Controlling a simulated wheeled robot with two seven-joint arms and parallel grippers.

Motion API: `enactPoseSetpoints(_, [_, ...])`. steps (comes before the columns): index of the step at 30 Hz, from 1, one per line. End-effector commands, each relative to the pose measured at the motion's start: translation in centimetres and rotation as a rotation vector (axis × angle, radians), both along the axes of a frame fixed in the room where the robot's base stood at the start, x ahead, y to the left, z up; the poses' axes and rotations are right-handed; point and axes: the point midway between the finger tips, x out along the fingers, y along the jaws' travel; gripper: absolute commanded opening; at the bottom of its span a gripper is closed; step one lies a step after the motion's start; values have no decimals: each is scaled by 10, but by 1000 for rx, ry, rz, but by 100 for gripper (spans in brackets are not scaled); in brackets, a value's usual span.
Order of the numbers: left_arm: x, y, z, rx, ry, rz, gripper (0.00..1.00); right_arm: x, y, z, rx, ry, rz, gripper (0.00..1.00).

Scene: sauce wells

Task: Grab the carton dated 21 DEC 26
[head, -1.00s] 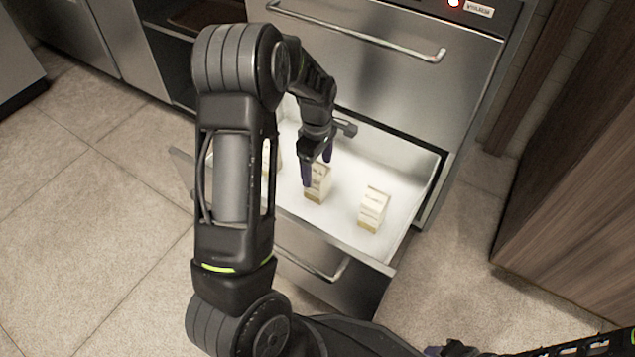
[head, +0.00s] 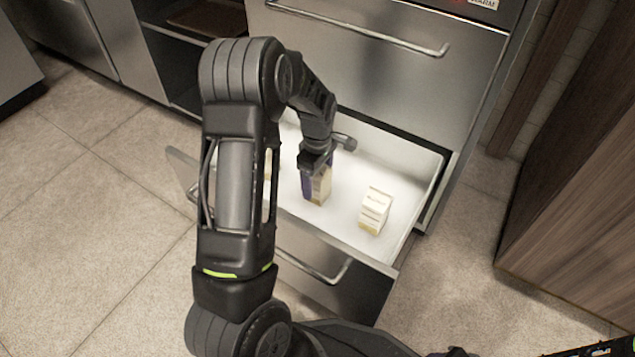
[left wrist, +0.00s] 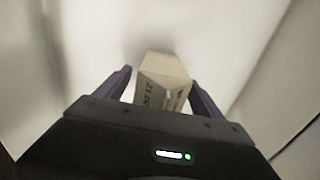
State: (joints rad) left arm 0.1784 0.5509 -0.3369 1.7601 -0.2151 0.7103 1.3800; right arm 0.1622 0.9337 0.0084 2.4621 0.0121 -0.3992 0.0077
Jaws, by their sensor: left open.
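A small cream carton with a tan base (head: 322,187) stands in the open drawer. My left gripper (head: 314,181) is over it, open, with one finger on each side. In the left wrist view the carton (left wrist: 162,80) is between the two purple fingers, with gaps on both sides at the top. Dark print on its face looks like "21 D"; the rest is too blurred or hidden to read. A second cream carton (head: 375,211) stands to the right, its print too small to read. Part of another carton (head: 269,165) shows behind my left arm.
The white-lined steel drawer (head: 345,241) is pulled out below a closed drawer (head: 385,75). Its walls surround the cartons. Tiled floor (head: 90,220) lies to the left, and a wooden cabinet (head: 580,190) stands at the right.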

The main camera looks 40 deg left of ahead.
Motion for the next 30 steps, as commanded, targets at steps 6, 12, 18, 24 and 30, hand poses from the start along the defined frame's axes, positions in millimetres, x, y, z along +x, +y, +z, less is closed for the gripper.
enactPoseSetpoints(6, [0,0,0,0,0,0,78,0,0,0,0,0,0,36])
enactPoseSetpoints(12, [0,0,0,0,0,0,72,0,0,0,0,0,0,36])
enactPoseSetpoints(18, [0,0,0,0,0,0,55,0,0,0,0,1,0,36])
enactPoseSetpoints(24, [0,0,0,0,0,0,39,0,0,0,0,1,0,36])
enactPoseSetpoints(30, [0,0,0,0,0,0,23,0,0,0,0,0,0,36])
